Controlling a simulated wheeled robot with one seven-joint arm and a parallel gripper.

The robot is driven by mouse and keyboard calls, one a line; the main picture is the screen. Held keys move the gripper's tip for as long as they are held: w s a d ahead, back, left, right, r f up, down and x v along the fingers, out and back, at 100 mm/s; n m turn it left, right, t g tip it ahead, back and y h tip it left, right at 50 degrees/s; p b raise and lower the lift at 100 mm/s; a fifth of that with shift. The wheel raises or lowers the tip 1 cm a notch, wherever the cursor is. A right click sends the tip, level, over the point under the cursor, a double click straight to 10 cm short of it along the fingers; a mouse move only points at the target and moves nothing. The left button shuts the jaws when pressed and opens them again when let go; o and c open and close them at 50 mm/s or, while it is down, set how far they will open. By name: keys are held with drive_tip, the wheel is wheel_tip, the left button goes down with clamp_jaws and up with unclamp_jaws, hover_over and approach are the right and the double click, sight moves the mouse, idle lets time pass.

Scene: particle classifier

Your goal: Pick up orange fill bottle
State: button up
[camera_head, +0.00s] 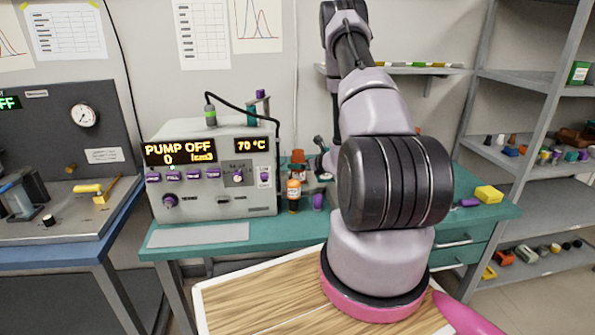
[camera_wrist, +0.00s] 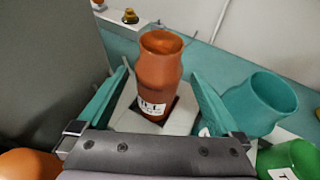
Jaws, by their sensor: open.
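An orange-brown bottle (camera_wrist: 158,75) with a white label stands upright in a white holder in the wrist view. The label is only partly readable. My gripper (camera_wrist: 160,72) is open, with one teal finger on each side of the bottle; I cannot tell whether they touch it. In the head view, an orange-brown bottle top (camera_head: 298,157) shows beside the pump machine, behind a brighter orange bottle (camera_head: 294,196) with a label. The gripper's fingers are hard to make out there.
A teal cup (camera_wrist: 258,100) and a green labelled container (camera_wrist: 290,160) stand right of the gripper. An orange rounded thing (camera_wrist: 28,163) is at lower left. The grey pump machine (camera_head: 215,185) is left of the bottles. A purple bottle (camera_head: 318,201) and yellow block (camera_head: 488,194) are on the teal bench.

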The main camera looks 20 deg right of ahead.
drive_tip(key=x, duration=0.5)
drive_tip(key=shift+w+a+r, duration=0.1)
drive_tip(key=shift+w+a, duration=0.05)
drive_tip(key=shift+w, duration=0.25)
clamp_jaws()
